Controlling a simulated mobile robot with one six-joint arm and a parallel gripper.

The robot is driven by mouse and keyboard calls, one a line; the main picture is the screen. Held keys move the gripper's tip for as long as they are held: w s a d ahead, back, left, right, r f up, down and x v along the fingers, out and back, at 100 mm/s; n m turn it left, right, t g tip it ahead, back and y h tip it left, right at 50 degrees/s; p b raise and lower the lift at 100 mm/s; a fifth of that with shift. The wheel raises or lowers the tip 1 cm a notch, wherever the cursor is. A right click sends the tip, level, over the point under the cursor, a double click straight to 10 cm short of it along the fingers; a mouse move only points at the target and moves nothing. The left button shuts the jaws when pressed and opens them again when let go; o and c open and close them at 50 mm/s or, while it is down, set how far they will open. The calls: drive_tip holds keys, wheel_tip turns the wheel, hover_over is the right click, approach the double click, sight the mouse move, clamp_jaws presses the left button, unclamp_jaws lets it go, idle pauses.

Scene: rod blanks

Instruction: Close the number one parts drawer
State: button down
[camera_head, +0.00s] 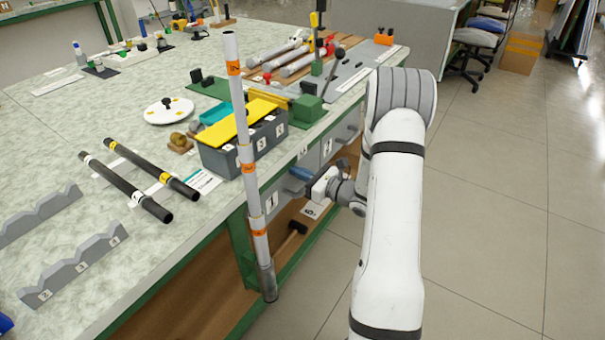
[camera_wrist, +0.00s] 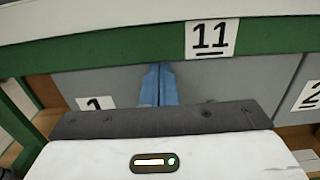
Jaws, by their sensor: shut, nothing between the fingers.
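The number one drawer (camera_head: 285,197) is under the green-edged bench in the head view, partly hidden behind the striped upright rod and my gripper. In the wrist view its plain grey front (camera_wrist: 215,80) spans the middle, with a white "1" label (camera_wrist: 95,103) at lower left. My gripper (camera_head: 294,172) is shut and empty, its blue fingers pointing at this front. In the wrist view the fingertips (camera_wrist: 159,68) are at the front's upper part, just below the green rail; whether they touch it I cannot tell. How far the drawer stands out is not clear.
A drawer labelled "2" (camera_wrist: 312,95) is just right of it. An "11" label (camera_wrist: 212,38) sits on the green rail above. The striped rod (camera_head: 247,165) stands close left of my gripper. A grey bin with a yellow lid (camera_head: 240,123) is on the bench.

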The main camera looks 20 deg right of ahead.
drive_tip(key=shift+w+a+r, duration=0.15)
drive_tip(key=shift+w+r, duration=0.15)
drive_tip(key=shift+r, duration=0.05)
